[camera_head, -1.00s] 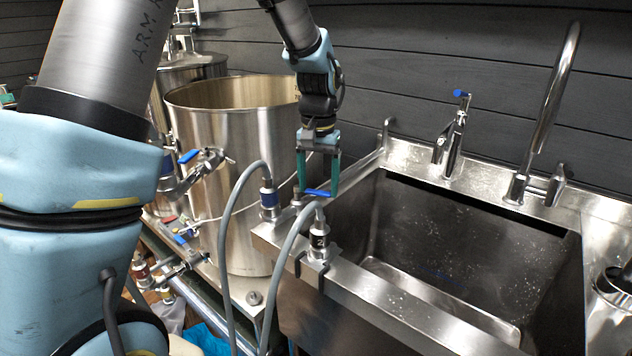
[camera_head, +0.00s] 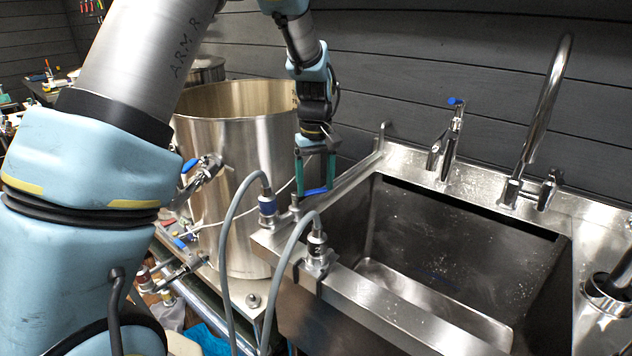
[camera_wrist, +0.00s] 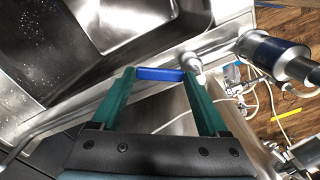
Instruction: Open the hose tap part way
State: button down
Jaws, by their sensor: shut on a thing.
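The hose tap (camera_head: 295,203) is a small metal valve with a blue lever (camera_head: 315,191) at the left corner of the sink. In the wrist view the blue lever (camera_wrist: 160,74) lies between the two green fingertips, and the round metal valve body (camera_wrist: 191,62) is at its right end. My gripper (camera_head: 316,188) points down and is shut on the lever; it also shows in the wrist view (camera_wrist: 160,78). A grey hose with a dark blue-banded metal coupling (camera_head: 267,203) is just left of the tap.
A second hose coupling (camera_head: 317,250) sits in a clip on the sink's front rim (camera_head: 385,312). A tall steel kettle (camera_head: 235,150) stands close left of my gripper. The sink basin (camera_head: 430,250) is empty. A blue-handled faucet (camera_head: 449,140) and a curved spout (camera_head: 548,105) rise behind it.

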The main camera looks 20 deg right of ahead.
aim_at(316, 190)
jog(key=shift+w+r, duration=0.1)
jog(key=shift+w, duration=0.05)
dwell(0.3)
grip_release()
notch_tip(316, 190, up, 11)
jog(key=b, duration=0.1)
jog(key=shift+b, duration=0.35)
dwell(0.4)
